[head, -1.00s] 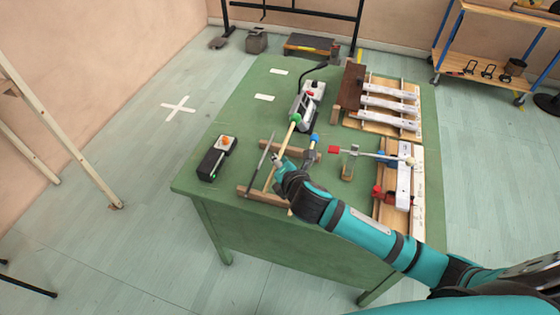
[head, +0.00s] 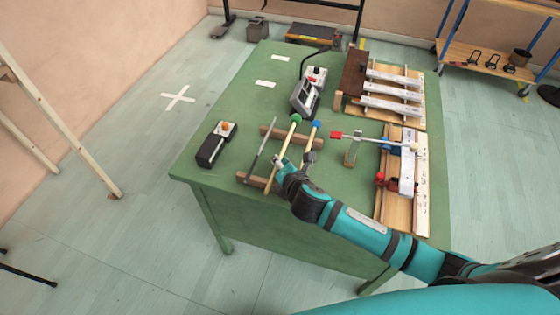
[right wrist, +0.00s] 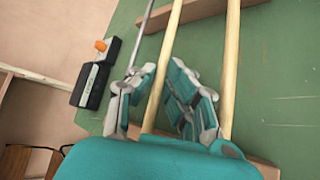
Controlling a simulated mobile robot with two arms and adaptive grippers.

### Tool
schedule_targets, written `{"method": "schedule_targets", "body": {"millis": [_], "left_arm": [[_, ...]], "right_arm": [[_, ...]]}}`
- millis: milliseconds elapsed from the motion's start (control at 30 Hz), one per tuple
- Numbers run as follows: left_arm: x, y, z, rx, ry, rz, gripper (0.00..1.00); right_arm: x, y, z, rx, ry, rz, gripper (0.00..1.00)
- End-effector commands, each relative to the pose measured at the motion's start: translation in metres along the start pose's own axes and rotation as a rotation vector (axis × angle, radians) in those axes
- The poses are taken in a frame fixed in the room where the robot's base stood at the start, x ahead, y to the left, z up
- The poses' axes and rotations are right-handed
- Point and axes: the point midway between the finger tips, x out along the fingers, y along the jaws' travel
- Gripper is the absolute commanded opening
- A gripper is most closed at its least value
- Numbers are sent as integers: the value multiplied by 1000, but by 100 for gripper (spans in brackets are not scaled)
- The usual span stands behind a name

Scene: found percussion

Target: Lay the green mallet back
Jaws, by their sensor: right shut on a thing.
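The green mallet (head: 292,131) has a green ball head and a pale wooden handle. It lies lengthwise over the wooden rack bars (head: 268,130), between a grey rod (head: 262,146) and the blue-headed mallet (head: 311,137). My right gripper (head: 280,164) is shut on the green mallet's handle. In the right wrist view, the fingers (right wrist: 161,92) flank the green mallet's handle (right wrist: 168,45), with the blue mallet's handle (right wrist: 231,60) to their right. I cannot tell whether the green mallet touches the bars. My left gripper is not in view.
A black box with an orange button (head: 216,145) stands left of the rack. A grey device (head: 305,97) stands just beyond the green head. A red-tipped mallet on a stand (head: 352,150) and white-barred instruments (head: 392,90) are to the right. The green table (head: 225,180) is bare at front left.

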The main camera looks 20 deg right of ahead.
Motion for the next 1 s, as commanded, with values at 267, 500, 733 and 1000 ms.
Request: {"method": "schedule_targets", "body": {"millis": [267,500,733,1000], "left_arm": [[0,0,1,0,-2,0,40],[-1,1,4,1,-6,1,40],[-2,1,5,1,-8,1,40],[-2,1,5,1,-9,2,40]], "right_arm": [[0,0,0,0,0,0,0],[1,-2,-2,0,1,0,0],[2,-4,-3,0,1,0,0],[3,-4,-3,0,1,0,22]]}}
